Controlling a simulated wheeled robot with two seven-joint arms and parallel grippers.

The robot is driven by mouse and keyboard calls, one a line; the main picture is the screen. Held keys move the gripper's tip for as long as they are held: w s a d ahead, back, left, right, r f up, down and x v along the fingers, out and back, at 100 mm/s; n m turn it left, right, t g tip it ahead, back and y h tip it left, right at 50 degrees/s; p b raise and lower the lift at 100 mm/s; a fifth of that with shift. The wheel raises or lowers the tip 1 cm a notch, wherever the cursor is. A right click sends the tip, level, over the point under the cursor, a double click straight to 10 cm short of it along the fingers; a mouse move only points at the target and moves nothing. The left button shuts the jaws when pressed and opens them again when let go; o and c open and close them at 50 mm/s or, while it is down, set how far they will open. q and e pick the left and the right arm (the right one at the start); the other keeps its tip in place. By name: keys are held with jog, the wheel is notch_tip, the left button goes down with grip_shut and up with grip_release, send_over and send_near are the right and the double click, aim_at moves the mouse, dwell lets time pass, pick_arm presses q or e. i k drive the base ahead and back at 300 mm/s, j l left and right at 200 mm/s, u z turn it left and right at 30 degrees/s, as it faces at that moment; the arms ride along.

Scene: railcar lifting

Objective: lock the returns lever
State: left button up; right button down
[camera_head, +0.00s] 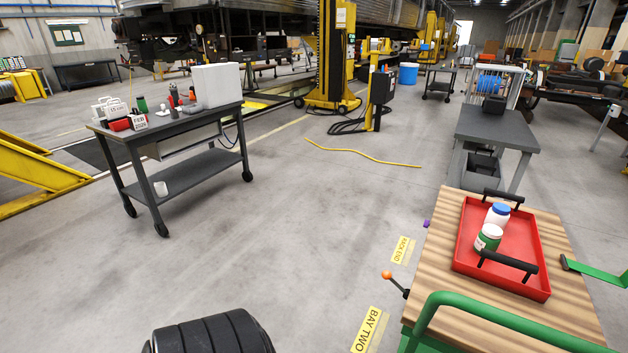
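A short lever with an orange ball knob (387,275) sticks out from the left side of a wooden-topped cart (447,265) at the lower right. It points up and to the left. No label naming it as the returns lever is readable, and its lower end is hidden by the cart edge. A green bar with a black end (597,272) shows at the cart's right side. Neither of my grippers is in view.
A red tray (468,240) with black handles holds a white jar with a blue lid (497,214) and a green container (488,237). A green rail (500,312) curves along the cart's near edge. A grey cart (180,175) stands left. The floor between is mostly clear.

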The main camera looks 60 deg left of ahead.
aim_at(386, 275)
jog(key=u, duration=1.25)
